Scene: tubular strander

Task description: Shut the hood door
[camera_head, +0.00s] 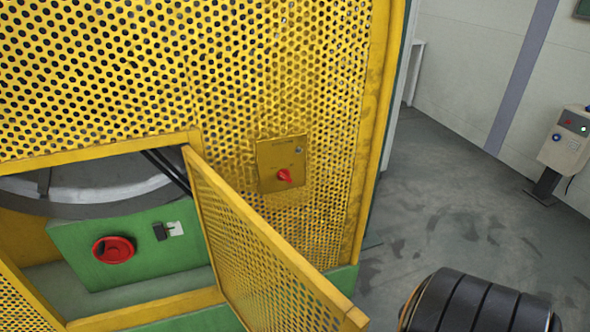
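The hood door (252,248) is a yellow perforated panel with a solid yellow frame. It stands open, swung out toward me from the right edge of a rectangular opening in the yellow machine hood (110,65). Its free edge is at the lower middle of the view, near the bottom border. Through the opening I see a green box (140,247) with a red round knob (114,250), a grey curved drum part (90,190) and dark cables. Neither of my grippers is in view, and nothing is seen touching the door.
A yellow switch plate (282,164) with a red rotary switch (284,176) is on the hood, right of the door's hinge side. Grey floor (430,220) lies open to the right of the machine. A control pedestal (566,140) stands by the far right wall.

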